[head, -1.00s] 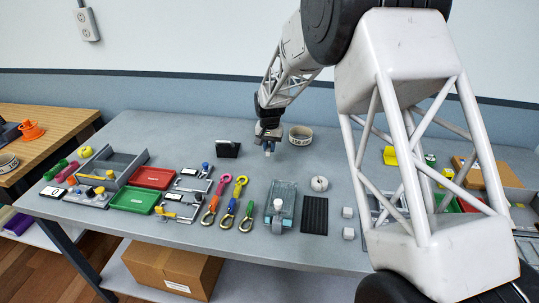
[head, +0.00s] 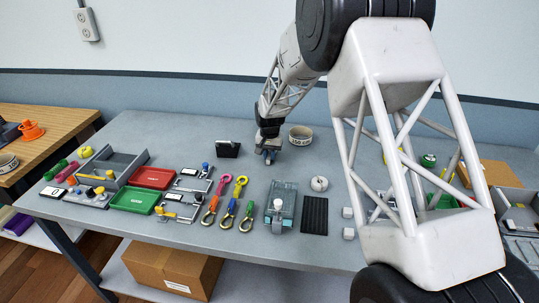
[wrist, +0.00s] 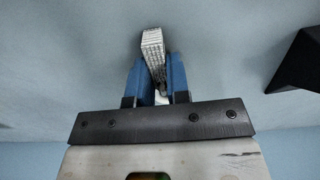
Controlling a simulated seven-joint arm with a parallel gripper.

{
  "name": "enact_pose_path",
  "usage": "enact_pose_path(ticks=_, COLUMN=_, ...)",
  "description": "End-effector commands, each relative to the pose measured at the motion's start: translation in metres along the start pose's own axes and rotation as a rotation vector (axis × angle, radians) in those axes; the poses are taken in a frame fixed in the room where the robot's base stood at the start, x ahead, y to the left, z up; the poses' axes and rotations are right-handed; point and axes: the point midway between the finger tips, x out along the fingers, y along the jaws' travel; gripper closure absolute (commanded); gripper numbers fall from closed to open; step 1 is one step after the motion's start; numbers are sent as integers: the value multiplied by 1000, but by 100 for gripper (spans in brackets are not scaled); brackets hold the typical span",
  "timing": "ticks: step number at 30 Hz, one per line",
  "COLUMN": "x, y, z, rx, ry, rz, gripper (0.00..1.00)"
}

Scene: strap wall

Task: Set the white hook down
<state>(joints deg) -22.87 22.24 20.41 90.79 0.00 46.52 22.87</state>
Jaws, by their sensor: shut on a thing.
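My gripper (head: 269,158) is low over the back middle of the grey table, just right of a small black stand. In the wrist view, its two blue fingers (wrist: 160,78) are shut on a pale, ribbed piece, the white hook (wrist: 153,46). The hook sticks out past the fingertips, and its lower part is hidden between them. The bare grey table surface fills the view behind it. I cannot tell whether the hook touches the table.
The black stand (head: 228,149) is close on the left; a dark block edge shows at right in the wrist view. A white lettered ring (head: 300,136) stands just right of the gripper. Coloured hooks (head: 224,186), trays (head: 153,178) and a grey-green device (head: 281,205) lie nearer the front.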

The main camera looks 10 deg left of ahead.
Motion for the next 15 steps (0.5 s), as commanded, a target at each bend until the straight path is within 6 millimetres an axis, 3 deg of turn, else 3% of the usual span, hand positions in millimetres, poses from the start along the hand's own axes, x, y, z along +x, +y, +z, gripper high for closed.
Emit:
enact_pose_path(ticks=7, x=3, y=0, z=0, rx=0, ry=0, rz=0, gripper=100)
enact_pose_path(ticks=8, x=3, y=0, z=0, rx=0, ry=0, rz=0, gripper=80)
enact_pose_path(ticks=9, x=3, y=0, z=0, rx=0, ry=0, rz=0, gripper=74)
enact_pose_path(ticks=12, x=3, y=0, z=0, rx=0, ry=0, rz=0, gripper=59)
enact_pose_path(ticks=15, x=3, y=0, z=0, rx=0, ry=0, rz=0, gripper=58)
